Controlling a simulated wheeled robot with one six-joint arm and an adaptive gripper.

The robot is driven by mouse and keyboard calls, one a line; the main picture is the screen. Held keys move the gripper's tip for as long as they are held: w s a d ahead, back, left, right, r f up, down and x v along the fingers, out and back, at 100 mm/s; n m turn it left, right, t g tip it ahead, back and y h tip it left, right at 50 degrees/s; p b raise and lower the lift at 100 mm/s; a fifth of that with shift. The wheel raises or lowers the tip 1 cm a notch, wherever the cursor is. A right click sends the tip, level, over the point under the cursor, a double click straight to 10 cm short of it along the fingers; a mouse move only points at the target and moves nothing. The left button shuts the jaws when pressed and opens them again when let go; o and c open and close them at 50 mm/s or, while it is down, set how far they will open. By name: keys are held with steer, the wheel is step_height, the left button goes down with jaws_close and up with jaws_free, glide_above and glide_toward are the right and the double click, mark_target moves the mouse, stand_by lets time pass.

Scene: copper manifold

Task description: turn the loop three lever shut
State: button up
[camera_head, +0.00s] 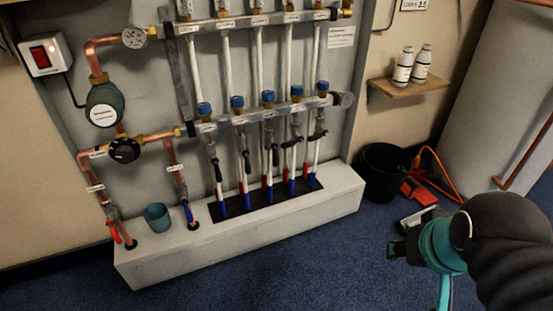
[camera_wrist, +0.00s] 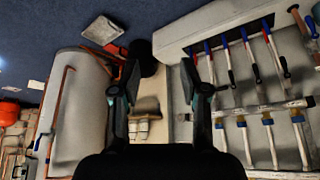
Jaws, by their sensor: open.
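The copper manifold's lower bar (camera_head: 258,112) carries a row of blue-capped valves, with a small black lever on each pipe beneath. The loop three lever (camera_head: 275,155), taken as the middle one because the tags are too small to read, hangs down along its pipe. My gripper (camera_head: 398,249) is at the lower right, well away from the levers. In the wrist view my gripper (camera_wrist: 158,80) is open and empty; the picture is upside down, with manifold pipes at right.
A white plinth (camera_head: 250,238) runs under the pipes with a teal cup (camera_head: 157,217) on it. A black bucket (camera_head: 383,172) and orange-red tool (camera_head: 420,188) stand right of it. A shelf (camera_head: 410,87) holds two bottles. A large white cylinder (camera_head: 500,100) is at right. Blue carpet is clear in front.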

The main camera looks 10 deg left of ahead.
steer(key=w+f+g+b, duration=0.3)
steer(key=f, duration=0.7)
steer(key=w+a+f+n+t+b, duration=0.1)
steer(key=w+f+n+b, duration=0.2)
steer(key=w+f, duration=1.25)
steer(key=n+t+y+b, duration=0.2)
steer(key=n+t+y, duration=0.55)
steer(key=y, duration=0.65)
glide_toward(277, 160)
steer(key=shift+m+t+h, duration=0.3)
steer(key=shift+m+t, duration=0.15)
steer(key=shift+m, duration=0.1)
steer(key=x, duration=1.1)
steer(key=shift+s+a+f, duration=0.15)
steer(key=shift+s, duration=0.05)
